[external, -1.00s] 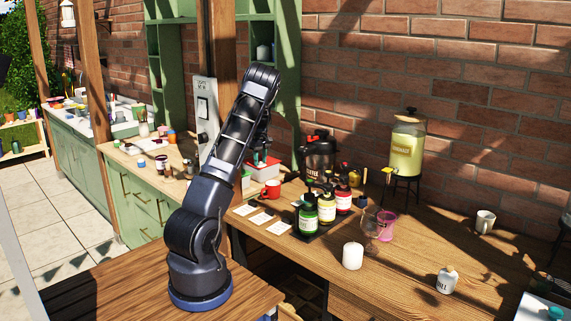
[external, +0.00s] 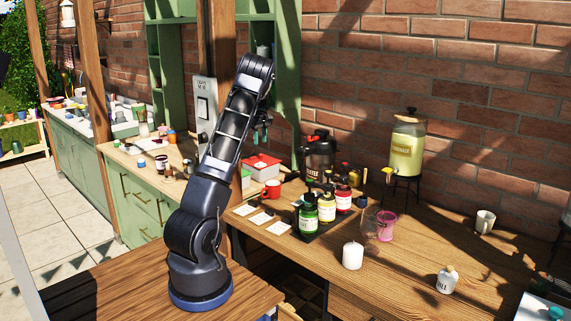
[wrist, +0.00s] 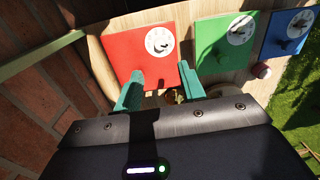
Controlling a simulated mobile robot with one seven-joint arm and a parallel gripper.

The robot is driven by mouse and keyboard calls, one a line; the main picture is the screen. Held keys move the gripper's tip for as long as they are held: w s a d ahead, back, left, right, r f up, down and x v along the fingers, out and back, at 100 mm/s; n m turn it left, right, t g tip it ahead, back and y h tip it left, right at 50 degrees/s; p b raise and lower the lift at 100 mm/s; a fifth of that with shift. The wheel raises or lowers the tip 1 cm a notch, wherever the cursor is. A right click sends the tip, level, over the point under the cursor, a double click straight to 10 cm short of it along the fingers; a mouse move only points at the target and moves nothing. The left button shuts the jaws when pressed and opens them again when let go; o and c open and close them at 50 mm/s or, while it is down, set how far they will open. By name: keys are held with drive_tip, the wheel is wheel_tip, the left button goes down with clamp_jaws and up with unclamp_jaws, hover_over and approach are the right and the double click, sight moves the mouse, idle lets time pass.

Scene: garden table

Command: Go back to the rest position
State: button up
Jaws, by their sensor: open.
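My gripper (external: 262,133) hangs from the raised arm above the back left of the garden table (external: 420,270), in the air. A red square lid (wrist: 145,52) with a white round label lies beyond the fingers; the red-lidded box (external: 262,161) also shows below the gripper in the external view.
In the wrist view, green (wrist: 226,42) and blue (wrist: 292,35) square lids sit right of the red one. A brick wall (external: 480,110) is behind.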

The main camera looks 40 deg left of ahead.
drive_tip(key=s+d+r+m+t, duration=0.1)
drive_tip(key=s+d+r+m, duration=0.2)
drive_tip(key=s+d+r, duration=0.45)
drive_tip(key=s+d+r+m+t+h, duration=0.1)
drive_tip(key=s+d+r+m, duration=0.25)
drive_tip(key=d, duration=0.65)
drive_tip(key=s+d+r+m+t, duration=0.1)
drive_tip(key=s+d+r+m, duration=0.1)
drive_tip(key=s+d+r, duration=0.55)
drive_tip(key=s+d+f+m+t, duration=0.1)
drive_tip(key=s+d+f+m, duration=0.1)
drive_tip(key=s+d+m, duration=0.3)
drive_tip(key=s+d+f+m+t+y, duration=0.1)
drive_tip(key=s+d+m, duration=0.4)
drive_tip(key=s+d, duration=0.9)
drive_tip(key=s, duration=0.6)
drive_tip(key=shift+f, duration=0.4)
